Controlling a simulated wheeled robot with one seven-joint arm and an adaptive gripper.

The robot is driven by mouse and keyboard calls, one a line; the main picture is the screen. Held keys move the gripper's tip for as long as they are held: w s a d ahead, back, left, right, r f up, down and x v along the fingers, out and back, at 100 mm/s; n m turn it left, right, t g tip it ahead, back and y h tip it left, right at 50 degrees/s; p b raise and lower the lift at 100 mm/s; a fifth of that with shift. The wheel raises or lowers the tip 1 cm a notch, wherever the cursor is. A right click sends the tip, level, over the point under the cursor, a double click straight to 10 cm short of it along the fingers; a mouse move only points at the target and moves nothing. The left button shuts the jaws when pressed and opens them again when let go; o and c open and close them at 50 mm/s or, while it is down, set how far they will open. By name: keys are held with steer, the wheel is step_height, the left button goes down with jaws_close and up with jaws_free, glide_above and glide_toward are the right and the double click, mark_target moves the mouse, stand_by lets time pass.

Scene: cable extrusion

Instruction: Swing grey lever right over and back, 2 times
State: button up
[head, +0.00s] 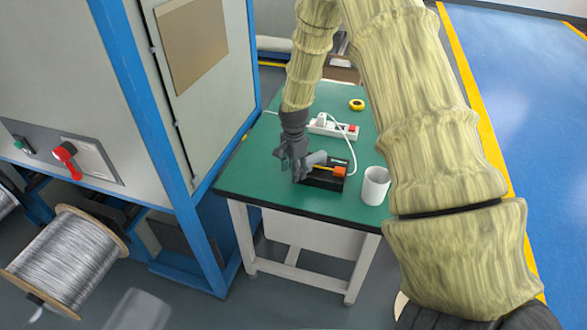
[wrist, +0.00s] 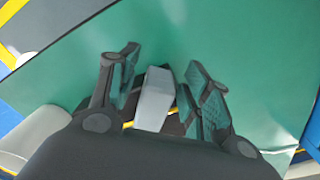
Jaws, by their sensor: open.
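The grey lever (head: 317,158) belongs to a small black device (head: 322,183) on the green-topped table, near its front edge. An orange block (head: 340,171) sits on the device's right end. My gripper (head: 299,172) is open and points down at the device's left side, close to the lever. In the wrist view the lever (wrist: 154,100) shows as a light grey bar between the two spread fingers of my gripper (wrist: 158,82). Whether either finger touches it I cannot tell. My gripper partly hides the device's left end.
A white cup (head: 376,186) stands to the right of the device. Behind are a white power strip (head: 333,127) with a cable and a yellow tape roll (head: 357,104). A grey cabinet with blue frame (head: 150,110) stands left of the table (head: 265,188).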

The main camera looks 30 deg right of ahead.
steer(key=shift+f, duration=0.1)
jaws_close()
stand_by(0.3)
